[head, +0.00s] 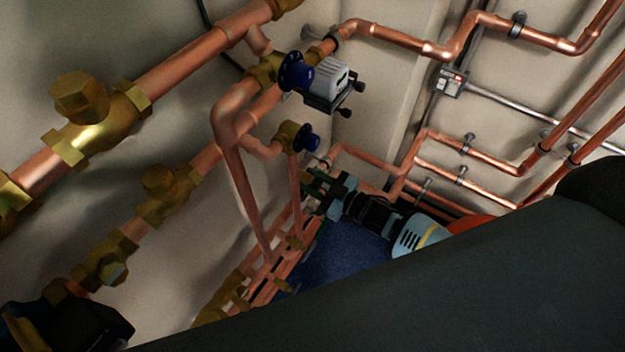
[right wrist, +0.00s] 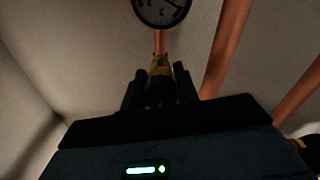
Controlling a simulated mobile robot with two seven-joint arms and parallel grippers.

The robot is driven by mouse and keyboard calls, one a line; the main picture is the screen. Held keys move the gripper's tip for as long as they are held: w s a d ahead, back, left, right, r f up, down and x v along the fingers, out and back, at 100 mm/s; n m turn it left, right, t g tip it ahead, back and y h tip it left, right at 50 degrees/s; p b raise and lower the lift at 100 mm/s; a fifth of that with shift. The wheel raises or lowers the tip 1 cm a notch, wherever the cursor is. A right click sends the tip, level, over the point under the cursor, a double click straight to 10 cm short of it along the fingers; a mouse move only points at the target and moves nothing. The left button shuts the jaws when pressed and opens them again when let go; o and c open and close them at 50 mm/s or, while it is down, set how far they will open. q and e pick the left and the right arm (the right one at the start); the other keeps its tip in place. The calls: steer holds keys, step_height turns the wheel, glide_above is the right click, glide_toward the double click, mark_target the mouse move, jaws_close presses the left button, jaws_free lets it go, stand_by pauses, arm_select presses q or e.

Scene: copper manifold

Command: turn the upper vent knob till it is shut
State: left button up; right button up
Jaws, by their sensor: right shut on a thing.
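In the head view my right gripper (head: 314,184) reaches in among the lower copper pipes, its fingers pointing left. In the right wrist view its two dark fingers (right wrist: 160,88) stand on either side of a dark knob, the upper vent knob (right wrist: 160,92), and are shut on it. A brass fitting (right wrist: 160,66) shows just behind the knob. How far the knob is turned cannot be seen. In the head view the fingers and shade hide the gripped knob. My left gripper does not show clearly in either view.
A round dial gauge (right wrist: 162,8) sits above the brass fitting. Two blue knobs (head: 296,71) (head: 306,137) and a grey box (head: 328,78) are above my right gripper. Copper pipes (head: 200,60) with brass valves (head: 95,120) run close on the left.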

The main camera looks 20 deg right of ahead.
mark_target(320, 186)
steer(key=shift+m, duration=0.6)
steer(key=o, duration=1)
steer(key=shift+c, duration=0.2)
steer(key=shift+s, duration=0.1)
steer(key=v, duration=0.7)
steer(key=shift+s+d, duration=0.25)
